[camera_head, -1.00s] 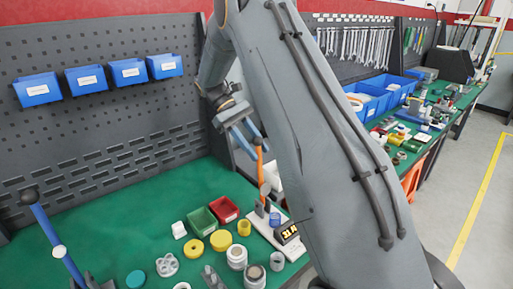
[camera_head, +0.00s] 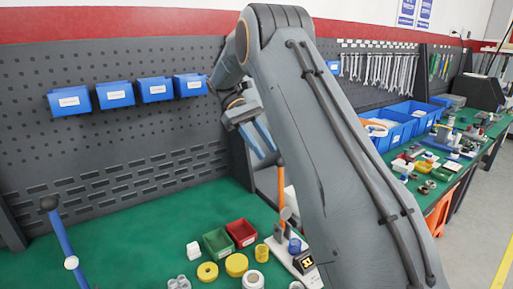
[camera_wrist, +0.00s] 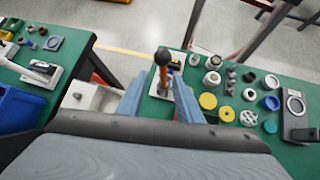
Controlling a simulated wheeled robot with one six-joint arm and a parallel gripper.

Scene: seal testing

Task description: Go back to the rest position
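My gripper (camera_head: 264,151) hangs at the end of my raised arm, in front of the pegboard and above the green workbench (camera_head: 140,235). Its two blue fingers are apart. In the wrist view my gripper (camera_wrist: 158,82) shows open, with no object held between the fingers. The orange-handled lever (camera_head: 281,190) of a small test device stands below the fingertips in the head view. In the wrist view the lever (camera_wrist: 162,72) appears between the fingers, but contact cannot be made out. My arm hides part of the bench.
A green bin (camera_head: 217,242) and a red bin (camera_head: 241,233) stand near yellow and white round parts. A blue lever (camera_head: 63,240) rises at the left. Blue wall bins (camera_head: 114,95) hang on the pegboard. A second bench (camera_head: 447,180) stands right, beside open floor.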

